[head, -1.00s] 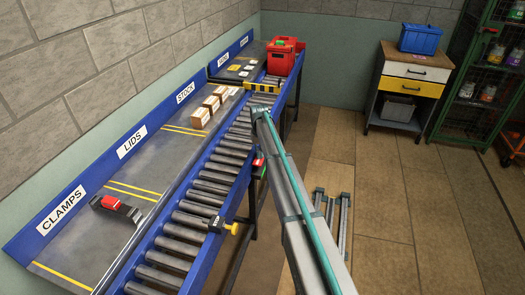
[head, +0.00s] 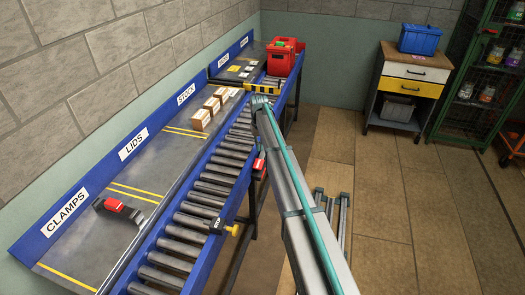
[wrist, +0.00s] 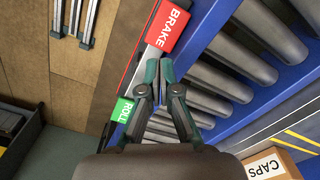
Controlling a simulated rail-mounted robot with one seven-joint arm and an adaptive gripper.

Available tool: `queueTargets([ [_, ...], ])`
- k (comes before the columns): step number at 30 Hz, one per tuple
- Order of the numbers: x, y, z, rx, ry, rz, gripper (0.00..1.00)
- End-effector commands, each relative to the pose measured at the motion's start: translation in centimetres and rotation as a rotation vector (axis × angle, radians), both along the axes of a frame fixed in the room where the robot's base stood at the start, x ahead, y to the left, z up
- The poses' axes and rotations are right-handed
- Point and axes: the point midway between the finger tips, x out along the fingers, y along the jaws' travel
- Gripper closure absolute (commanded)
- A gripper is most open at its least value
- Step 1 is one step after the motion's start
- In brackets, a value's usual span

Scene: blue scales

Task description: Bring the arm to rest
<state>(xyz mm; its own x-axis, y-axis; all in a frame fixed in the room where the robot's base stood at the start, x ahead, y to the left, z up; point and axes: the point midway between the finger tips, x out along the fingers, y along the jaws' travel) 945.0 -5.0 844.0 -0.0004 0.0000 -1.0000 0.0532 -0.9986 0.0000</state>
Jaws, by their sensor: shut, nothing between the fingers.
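My arm (head: 292,190) reaches forward from the lower right, its far end beside the roller conveyor (head: 205,200). In the head view my gripper is not clearly visible. In the wrist view my gripper (wrist: 158,82) is shut and empty, its fingertips together. It shows in front of a lever plate with a red BRAKE label (wrist: 172,25) and a green ROLL label (wrist: 122,110). I cannot tell whether the fingers touch the plate.
A red crate (head: 279,62) stands at the conveyor's far end. Several cartons (head: 201,119) and a red-and-black clamp (head: 114,206) are on the sloped shelf. A cabinet with a blue bin (head: 421,38) stands at the back right. The floor (head: 385,200) right of my arm is mostly clear.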

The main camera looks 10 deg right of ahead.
Motion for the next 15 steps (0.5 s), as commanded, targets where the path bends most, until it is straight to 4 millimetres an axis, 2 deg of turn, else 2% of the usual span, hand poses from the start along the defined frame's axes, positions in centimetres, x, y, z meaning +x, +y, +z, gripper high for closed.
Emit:
queueTargets([
  [6, 0.0, 0.0, 1.4, 0.0, 0.0, 0.0, 1.0],
  [15, 0.01, 0.0, 1.44, 0.0, 0.0, 0.0, 1.0],
])
